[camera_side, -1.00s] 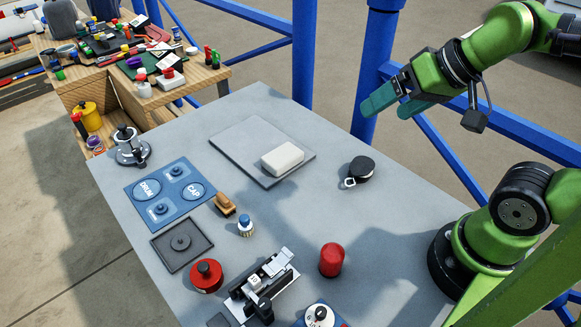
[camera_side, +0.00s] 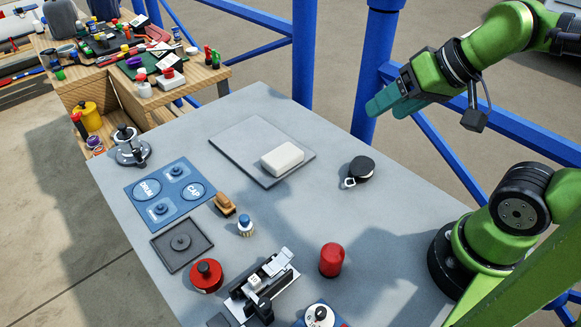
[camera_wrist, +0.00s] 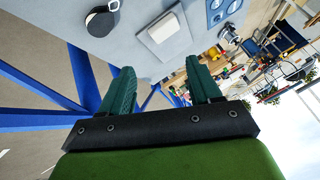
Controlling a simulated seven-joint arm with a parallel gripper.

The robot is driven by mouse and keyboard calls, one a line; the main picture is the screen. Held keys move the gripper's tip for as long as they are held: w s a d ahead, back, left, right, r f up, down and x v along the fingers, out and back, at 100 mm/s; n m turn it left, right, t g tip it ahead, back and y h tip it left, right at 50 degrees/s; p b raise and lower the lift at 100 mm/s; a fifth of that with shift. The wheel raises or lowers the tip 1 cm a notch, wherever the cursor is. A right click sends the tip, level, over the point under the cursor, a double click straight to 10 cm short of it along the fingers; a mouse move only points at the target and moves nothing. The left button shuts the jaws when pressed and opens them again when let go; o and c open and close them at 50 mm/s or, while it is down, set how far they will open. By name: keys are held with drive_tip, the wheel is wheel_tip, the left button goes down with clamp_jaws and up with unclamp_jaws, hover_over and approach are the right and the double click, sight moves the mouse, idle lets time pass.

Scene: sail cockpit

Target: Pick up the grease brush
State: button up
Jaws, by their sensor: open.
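Two small brush-like things stand near the middle of the grey table in the side view: a brown wooden block-shaped one (camera_side: 224,204) and a short round one with a blue and white body (camera_side: 246,226). I cannot tell for sure which is the grease brush. Neither can be made out in the wrist view. My gripper (camera_side: 378,106) is high above the table's far right edge, well away from both. Its two green fingers are apart and empty in the wrist view (camera_wrist: 162,82).
On the table (camera_side: 310,215) are a grey plate with a white block (camera_side: 283,159), a black round item (camera_side: 361,170), a red cylinder (camera_side: 331,260), a red pot (camera_side: 206,276), a blue labelled mat (camera_side: 150,207), a dark tray (camera_side: 168,252) and a metal fixture (camera_side: 264,283). Blue rails (camera_side: 300,60) stand behind.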

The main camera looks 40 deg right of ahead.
drive_tip(key=n+g+h, duration=0.2)
drive_tip(key=g, duration=0.4)
hover_over(244, 218)
drive_tip(key=s, duration=0.1)
wheel_tip(244, 218, down, 8)
drive_tip(key=r, duration=0.1)
drive_tip(key=f, duration=0.7)
drive_tip(key=w+d+f, duration=0.1)
drive_tip(key=f, duration=0.3)
drive_tip(key=shift+f, duration=0.25)
drive_tip(key=shift+w+a+f, duration=0.1)
drive_tip(key=shift+a+f, duration=0.15)
drive_tip(key=shift+f, duration=1.1)
drive_tip(key=shift+a+f, duration=0.2)
drive_tip(key=shift+f, duration=1.15)
drive_tip(key=shift+c, duration=0.3)
